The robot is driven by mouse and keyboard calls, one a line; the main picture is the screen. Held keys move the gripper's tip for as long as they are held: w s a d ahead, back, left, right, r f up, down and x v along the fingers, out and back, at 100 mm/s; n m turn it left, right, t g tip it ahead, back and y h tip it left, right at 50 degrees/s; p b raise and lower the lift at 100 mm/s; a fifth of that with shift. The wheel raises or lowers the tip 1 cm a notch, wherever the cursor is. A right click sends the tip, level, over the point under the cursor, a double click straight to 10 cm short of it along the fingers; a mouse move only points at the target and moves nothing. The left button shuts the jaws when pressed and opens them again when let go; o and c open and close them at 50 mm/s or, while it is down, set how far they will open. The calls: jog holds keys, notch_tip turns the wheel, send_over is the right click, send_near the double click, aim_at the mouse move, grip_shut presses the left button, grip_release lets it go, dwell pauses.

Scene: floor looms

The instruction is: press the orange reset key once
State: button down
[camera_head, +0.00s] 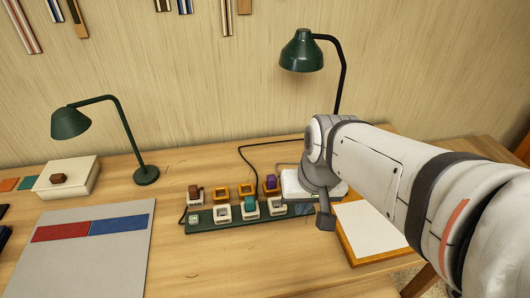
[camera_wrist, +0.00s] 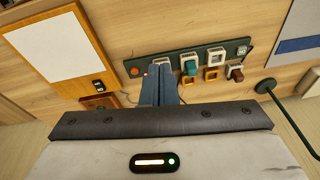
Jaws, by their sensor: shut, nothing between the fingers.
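A long dark green panel (camera_head: 230,217) lies on the wooden table in the head view; it also shows in the wrist view (camera_wrist: 201,54). A round orange key (camera_wrist: 135,71) sits near the panel's left end in the wrist view. I cannot make it out in the head view, where my gripper and arm are close to that end. My gripper (camera_wrist: 158,70) is shut and empty, its blue-grey fingers just right of the orange key in the wrist view. Their height above the panel is unclear, and they hide part of it. In the head view, my gripper (camera_head: 325,218) is beside the panel's right end.
White and yellow square frames stand on and beside the panel, some holding teal (camera_head: 250,203), purple (camera_head: 270,182) and brown (camera_head: 193,191) blocks. A wooden-framed white board (camera_head: 370,230) lies to the right. Two green lamps (camera_head: 145,174) (camera_head: 302,52) stand behind. A grey mat (camera_head: 85,265) lies left.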

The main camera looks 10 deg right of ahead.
jog(key=w+f+m+y+b, duration=0.2)
jog(key=w+f+m+y, duration=0.2)
jog(key=w+f+m, duration=0.5)
jog(key=w+d+f+m+t+y+b, duration=0.1)
jog(key=w+d+f+m+t, duration=0.3)
jog(key=w+d+f+m, duration=0.2)
jog(key=shift+w+d+m+y, duration=0.3)
jog(key=shift+w+d+m, duration=1)
jog(key=shift+w+d, duration=1.25)
jog(key=shift+w+a+f, duration=0.15)
jog(key=shift+w+a, duration=0.1)
notch_tip(320, 180, down, 8)
jog(key=b, duration=0.6)
jog(key=shift+b, duration=0.35)
jog(key=shift+f+b, duration=0.3)
jog(key=shift+b, duration=0.1)
jog(key=shift+f, duration=0.1)
jog(key=shift+f+b, duration=0.3)
jog(key=shift+b, duration=0.35)
